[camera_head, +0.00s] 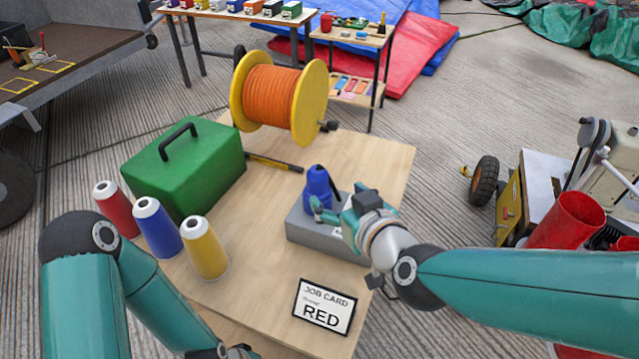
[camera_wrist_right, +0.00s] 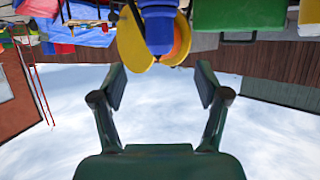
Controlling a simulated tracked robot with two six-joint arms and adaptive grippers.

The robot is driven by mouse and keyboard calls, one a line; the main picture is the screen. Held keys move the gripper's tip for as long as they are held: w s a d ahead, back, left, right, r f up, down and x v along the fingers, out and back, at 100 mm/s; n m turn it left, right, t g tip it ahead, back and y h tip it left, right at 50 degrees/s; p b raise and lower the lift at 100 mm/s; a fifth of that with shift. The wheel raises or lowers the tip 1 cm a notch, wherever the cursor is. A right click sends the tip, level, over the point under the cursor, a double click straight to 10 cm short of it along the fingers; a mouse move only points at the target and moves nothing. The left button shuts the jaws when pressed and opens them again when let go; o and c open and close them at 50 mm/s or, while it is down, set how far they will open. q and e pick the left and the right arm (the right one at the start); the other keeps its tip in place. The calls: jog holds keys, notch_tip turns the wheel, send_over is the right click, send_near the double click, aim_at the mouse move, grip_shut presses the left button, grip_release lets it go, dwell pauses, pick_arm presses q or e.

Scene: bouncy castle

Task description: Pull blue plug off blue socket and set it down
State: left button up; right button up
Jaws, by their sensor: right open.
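The blue plug (camera_head: 317,184) stands upright on a grey box (camera_head: 310,229), on the right side of the wooden table. Whatever socket lies under it is hidden. My right gripper (camera_head: 333,213) is open, low by the plug, and hides part of its lower end and of the box. In the right wrist view the plug (camera_wrist_right: 159,27) appears beyond the spread, empty fingertips (camera_wrist_right: 161,70), roughly centred between them. Only part of my left gripper (camera_head: 236,352) shows at the bottom edge of the head view; its jaws cannot be made out.
A green toolbox (camera_head: 185,165), an orange cable reel (camera_head: 272,95) and a dark bar (camera_head: 274,163) are on the table (camera_head: 245,270). Red (camera_head: 115,209), blue (camera_head: 158,228) and yellow (camera_head: 204,248) spools stand at left. A job card (camera_head: 325,306) reading RED stands in front.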

aim_at(317, 169)
jog(key=b+x, duration=0.1)
jog(key=x, duration=1)
jog(key=shift+f+b, duration=0.2)
jog(key=shift+b, duration=0.2)
jog(key=c, duration=1.3)
jog(key=shift+r+p, duration=2.25)
jog(key=shift+r, duration=0.1)
jog(key=shift+c, duration=0.2)
jog(key=shift+r, duration=0.1)
jog(key=shift+r+p, duration=1.95)
jog(key=shift+p, duration=0.1)
